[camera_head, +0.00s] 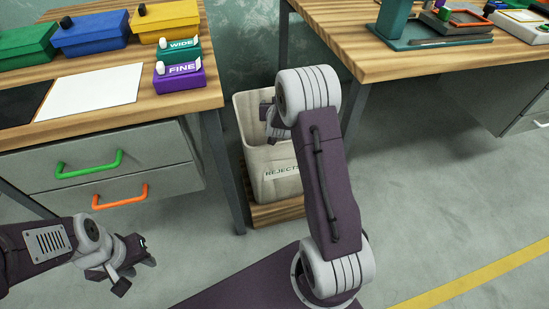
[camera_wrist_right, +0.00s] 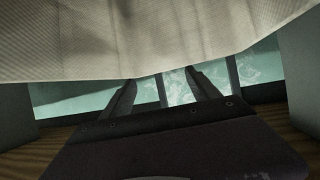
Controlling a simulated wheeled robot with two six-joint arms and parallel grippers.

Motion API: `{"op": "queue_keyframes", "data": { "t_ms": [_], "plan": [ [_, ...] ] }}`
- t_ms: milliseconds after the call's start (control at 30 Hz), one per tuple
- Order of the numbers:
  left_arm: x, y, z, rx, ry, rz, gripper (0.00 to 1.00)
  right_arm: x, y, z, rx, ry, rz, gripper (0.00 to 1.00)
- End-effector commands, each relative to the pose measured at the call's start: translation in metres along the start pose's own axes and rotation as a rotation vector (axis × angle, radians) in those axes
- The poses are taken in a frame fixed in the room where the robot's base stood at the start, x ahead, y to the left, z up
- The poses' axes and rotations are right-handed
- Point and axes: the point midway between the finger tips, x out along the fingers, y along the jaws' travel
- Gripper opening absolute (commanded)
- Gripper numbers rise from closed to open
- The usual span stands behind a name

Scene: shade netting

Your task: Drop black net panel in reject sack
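The reject sack (camera_head: 272,181), a beige open-topped container lettered REJECT, stands on a low wooden base between the two benches. My right arm reaches over it, and my right gripper (camera_head: 267,113) is at its mouth, partly hidden by the arm. In the right wrist view the right gripper (camera_wrist_right: 163,82) has its fingers apart with nothing seen between them; pale woven fabric (camera_wrist_right: 150,38) hangs close above. My left gripper (camera_head: 137,275) is open and empty, low in front of the left bench. I cannot make out a black net panel for certain.
A dark flat sheet (camera_head: 18,104) and a white sheet (camera_head: 90,92) lie on the left bench (camera_head: 182,104). Green, blue and yellow boxes stand behind, with WIDE and FINE blocks. The right bench (camera_head: 352,48) is close to my right arm. Floor at right is clear.

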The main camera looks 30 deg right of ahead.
Motion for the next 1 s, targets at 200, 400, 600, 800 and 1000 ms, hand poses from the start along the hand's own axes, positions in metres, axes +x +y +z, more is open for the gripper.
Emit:
{"op": "queue_keyframes", "data": {
  "t_ms": [200,400,600,800,1000],
  "plan": [
    [-0.003,0.0,0.0,0.0,0.0,0.0,0.36,-0.005,0.0,-0.001,0.0,-0.001,0.0,0.7],
    [-0.022,0.0,-0.002,0.0,0.0,0.0,0.36,-0.047,-0.001,-0.005,-0.001,-0.001,-0.002,0.7],
    [-0.032,0.001,-0.003,0.0,0.0,0.0,0.36,-0.083,-0.001,-0.003,-0.001,0.0,-0.002,0.7],
    [-0.033,0.001,-0.003,0.0,0.0,0.0,0.36,-0.091,0.0,0.0,0.001,0.0,0.0,0.7],
    [-0.033,0.001,-0.003,0.0,0.0,0.0,0.36,-0.091,0.0,0.0,0.0,0.0,0.0,0.7]
  ]
}}
